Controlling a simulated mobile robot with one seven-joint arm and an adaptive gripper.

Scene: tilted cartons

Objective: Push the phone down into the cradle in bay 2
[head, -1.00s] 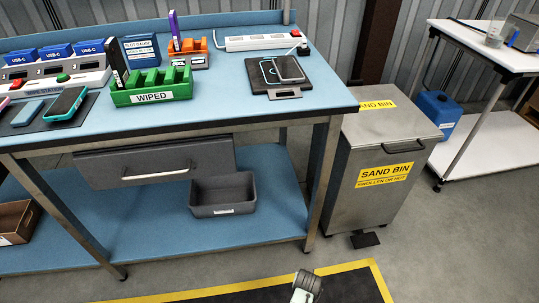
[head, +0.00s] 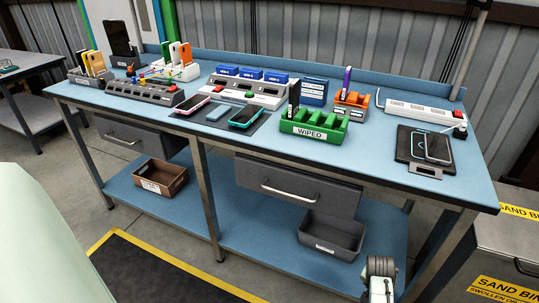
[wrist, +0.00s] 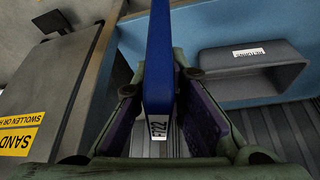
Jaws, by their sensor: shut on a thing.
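My gripper (wrist: 160,82) shows in the wrist view, its two purple-padded fingers shut on a blue phone (wrist: 160,50). The phone is seen edge-on between them, with a white label (wrist: 158,128) on its near end. I cannot read bay numbers there, so I cannot tell which is bay 2. The held phone and fingertips are not visible in the head view; the gripper is away from the station, off the bench's front.
A grey bin (head: 333,232) sits on the lower shelf. A sand bin (head: 505,245) stands at right.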

